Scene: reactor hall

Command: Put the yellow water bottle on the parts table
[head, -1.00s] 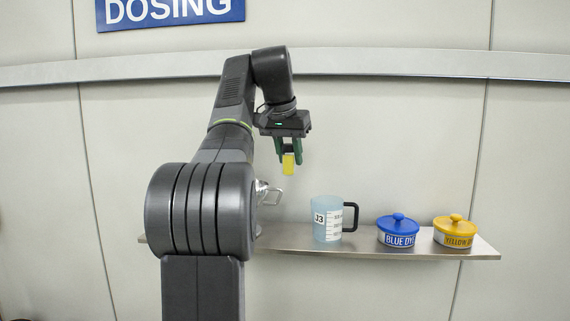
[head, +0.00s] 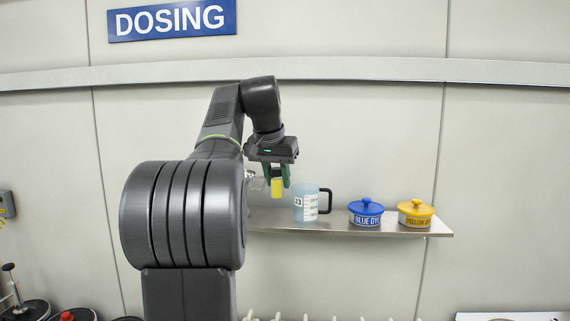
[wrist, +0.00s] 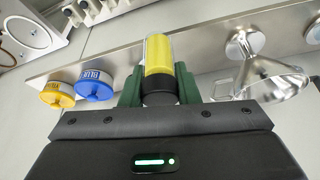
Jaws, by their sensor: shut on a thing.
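My gripper (head: 277,179) is shut on the yellow water bottle (head: 277,188) and holds it in the air in front of the wall shelf. In the wrist view the bottle (wrist: 158,52) is yellow with a black end, between the two green fingers. The parts table cannot be made out for certain; a pale surface edge (head: 510,316) shows at the bottom right of the head view.
A metal shelf (head: 400,230) carries a J3 measuring jug (head: 306,204), a blue dye pot (head: 366,213) and a yellow dye pot (head: 415,214). A metal funnel (wrist: 270,80) shows near the bottle in the wrist view. Dark round lids (head: 28,312) stand at lower left.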

